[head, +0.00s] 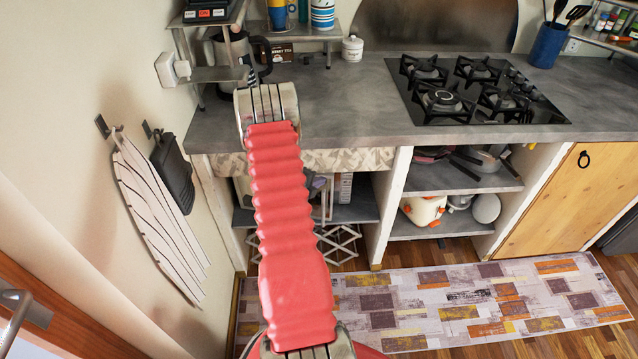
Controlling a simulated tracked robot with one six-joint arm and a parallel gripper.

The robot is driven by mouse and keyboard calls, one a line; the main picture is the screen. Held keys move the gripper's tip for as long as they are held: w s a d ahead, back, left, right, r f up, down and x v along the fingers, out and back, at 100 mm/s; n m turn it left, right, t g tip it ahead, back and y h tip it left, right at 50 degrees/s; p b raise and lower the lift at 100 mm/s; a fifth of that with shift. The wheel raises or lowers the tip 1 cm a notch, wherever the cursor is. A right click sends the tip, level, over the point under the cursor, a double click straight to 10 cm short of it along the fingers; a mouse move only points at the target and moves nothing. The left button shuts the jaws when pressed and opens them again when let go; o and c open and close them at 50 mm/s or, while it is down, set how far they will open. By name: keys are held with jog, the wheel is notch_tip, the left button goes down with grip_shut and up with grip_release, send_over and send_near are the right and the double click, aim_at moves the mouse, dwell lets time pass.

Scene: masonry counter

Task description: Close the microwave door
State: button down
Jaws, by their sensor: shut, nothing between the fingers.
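Under the counter at the left, a pale box-like thing with a narrow panel (343,187) sits on a shelf. It may be the microwave, but my red arm covers most of that bay. I cannot make out its door or tell how far open it stands. My gripper is not seen; my arm rises through the middle of the view to a pale joint in front of the counter, and whatever lies beyond that joint is hidden.
The grey counter (340,110) carries a gas hob (470,90) at right and a kettle (235,55) at left. Shelves with pans (480,160) and a wooden cabinet door (560,200) stand right. A patterned rug (430,300) covers the floor.

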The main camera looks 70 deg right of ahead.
jog(key=s+a+r, duration=0.1)
jog(key=a+r, duration=0.3)
jog(key=a, duration=0.4)
jog(key=shift+s+r, duration=0.4)
jog(key=shift+a, duration=0.1)
jog(key=w+a+r+m+y, duration=0.1)
jog(key=w+a+r+m, duration=0.2)
jog(key=a+r+m, duration=0.7)
jog(key=w+a+r+m+y, duration=0.1)
jog(key=w+a+r+m, duration=0.1)
jog(key=a+r+m, duration=0.75)
jog(key=a+r+m+t+y, duration=0.2)
jog(key=a+r+m+y, duration=0.1)
jog(key=a, duration=0.8)
jog(key=a+r+m+t+y, duration=0.3)
jog(key=a+r+m, duration=0.3)
jog(key=a, duration=0.6)
jog(key=a+r+m+t+y, duration=0.2)
jog(key=a+r+m, duration=0.3)
jog(key=a, duration=0.7)
jog(key=shift+s+r+t+y, duration=0.15)
jog(key=shift+s+t+y, duration=0.2)
jog(key=shift+y, duration=0.55)
